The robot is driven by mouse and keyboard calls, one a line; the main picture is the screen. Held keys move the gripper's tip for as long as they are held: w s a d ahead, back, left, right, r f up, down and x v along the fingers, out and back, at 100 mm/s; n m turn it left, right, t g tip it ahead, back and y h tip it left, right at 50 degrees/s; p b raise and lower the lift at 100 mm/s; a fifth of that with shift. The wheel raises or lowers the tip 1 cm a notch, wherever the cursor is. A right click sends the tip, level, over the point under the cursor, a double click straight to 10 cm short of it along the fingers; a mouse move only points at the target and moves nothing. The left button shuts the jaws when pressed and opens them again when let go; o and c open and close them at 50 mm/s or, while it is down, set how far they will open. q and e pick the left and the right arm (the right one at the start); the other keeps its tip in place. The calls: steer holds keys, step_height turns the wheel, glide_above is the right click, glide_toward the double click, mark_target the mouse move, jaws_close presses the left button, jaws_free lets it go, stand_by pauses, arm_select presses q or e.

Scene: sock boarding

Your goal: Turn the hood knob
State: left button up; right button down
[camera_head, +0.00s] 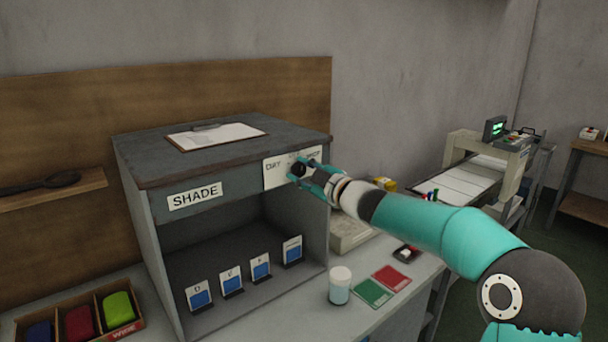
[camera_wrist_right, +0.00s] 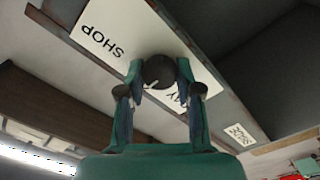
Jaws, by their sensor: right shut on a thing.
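The hood knob (camera_wrist_right: 158,72) is a dark round knob with a pale pointer line, on a white label plate (camera_head: 277,174) on the hood's front. In the head view the plate reads "DAY" left of the knob; the word at its right is partly hidden by my gripper, and the right wrist view shows it as "SHOP". My right gripper (camera_head: 311,175) is shut on the knob, a finger on each side of it. In the right wrist view its fingers (camera_wrist_right: 160,98) show around the knob. The hood (camera_head: 150,205) is a grey box with a "SHADE" label. My left gripper is not in view.
Inside the hood stand several blue sample cards (camera_head: 230,279). A clipboard (camera_head: 217,135) lies on its top. On the bench are a lidded jar (camera_head: 340,285), a green card (camera_head: 373,292) and a red card (camera_head: 391,278). A divided box (camera_head: 84,325) of coloured bundles sits at the left.

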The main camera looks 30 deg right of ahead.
steer(key=shift+a+f+n, duration=0.1)
steer(key=shift+f+n, duration=0.1)
steer(key=shift+n, duration=0.1)
steer(key=c, duration=0.8)
jaws_free()
steer(key=shift+r, duration=0.1)
steer(key=shift+s+r, duration=0.1)
steer(key=shift+s, duration=0.4)
steer(key=s+d, duration=0.1)
steer(key=s, duration=1)
steer(key=shift+f, duration=0.2)
